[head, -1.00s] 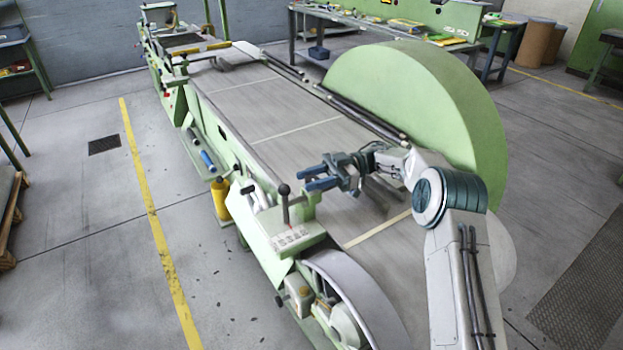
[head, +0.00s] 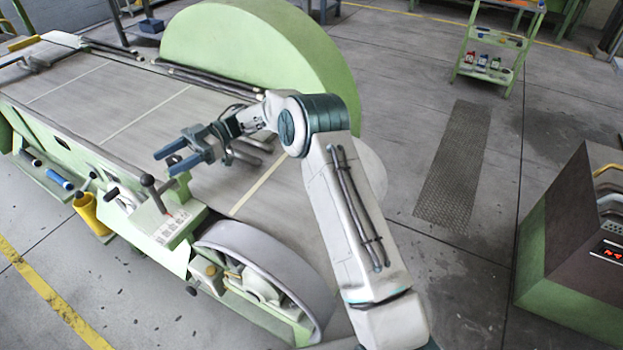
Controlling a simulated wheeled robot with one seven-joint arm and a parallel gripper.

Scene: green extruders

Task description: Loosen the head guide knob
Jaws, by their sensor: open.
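The green machine with a long grey belt bed (head: 120,85) fills the left of the head view. A black ball-topped lever (head: 147,182) stands upright on its light-green front block (head: 175,222). A small brown knob (head: 211,270) and a black knob (head: 191,291) sit lower, near the large grey wheel (head: 280,260). I cannot tell which of these, if any, is the head guide knob. My gripper (head: 163,160) is open and empty, with its blue fingers pointing left. In the picture it is just above and right of the ball-topped lever, apart from it.
A big green round guard (head: 260,45) rises behind my arm. A yellow cylinder (head: 90,213) hangs at the machine's near side. A green cabinet (head: 570,260) with a red display stands at right, a green cart (head: 495,50) farther back.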

